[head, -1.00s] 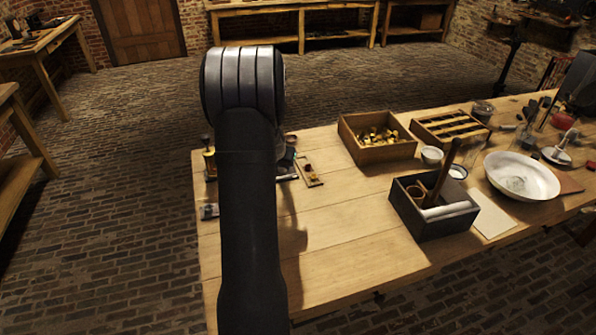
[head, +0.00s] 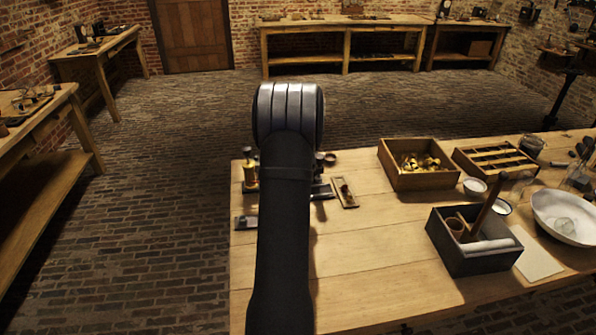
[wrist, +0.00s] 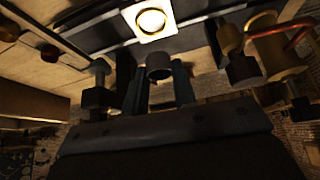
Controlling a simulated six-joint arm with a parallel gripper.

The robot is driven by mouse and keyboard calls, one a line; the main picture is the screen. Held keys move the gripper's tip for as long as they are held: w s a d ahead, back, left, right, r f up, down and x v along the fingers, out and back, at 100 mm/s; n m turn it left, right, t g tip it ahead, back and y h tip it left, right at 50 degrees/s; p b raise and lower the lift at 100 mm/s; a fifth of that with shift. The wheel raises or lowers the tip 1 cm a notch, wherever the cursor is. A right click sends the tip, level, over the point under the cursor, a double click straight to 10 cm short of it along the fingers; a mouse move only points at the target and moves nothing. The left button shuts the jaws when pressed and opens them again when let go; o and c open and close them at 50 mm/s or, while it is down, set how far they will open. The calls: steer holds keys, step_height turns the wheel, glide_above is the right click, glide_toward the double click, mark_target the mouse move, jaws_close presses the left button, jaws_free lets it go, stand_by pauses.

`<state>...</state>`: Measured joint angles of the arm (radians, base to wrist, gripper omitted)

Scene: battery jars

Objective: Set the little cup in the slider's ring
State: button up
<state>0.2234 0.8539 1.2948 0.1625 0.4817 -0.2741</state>
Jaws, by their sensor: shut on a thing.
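In the wrist view the little cup (wrist: 159,68), a small grey cylinder, is between the two dark fingers of my gripper (wrist: 158,86). My gripper is shut on it. The slider (wrist: 150,34) shows as a bright pale block at the top of the wrist view, with a brass-coloured ring (wrist: 151,21) on it. The cup is apart from the ring in this picture, below it. In the head view my own arm hides the gripper, the cup and the ring.
Brass posts with a copper-coloured rod (wrist: 277,48) stand at right in the wrist view. On the table (head: 375,250) are a small wooden plate (head: 344,193), a dark box (head: 468,255), a wooden tray of brass parts (head: 418,176) and a white bowl (head: 566,222). The table's middle is clear.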

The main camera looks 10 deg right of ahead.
steer(key=shift+f, duration=2.2)
steer(key=shift+r, duration=0.4)
steer(key=shift+r, duration=0.4)
steer(key=shift+f, duration=1.25)
stand_by(0.4)
steer(key=o, duration=0.7)
steer(key=shift+c, duration=0.2)
steer(key=v, duration=1.1)
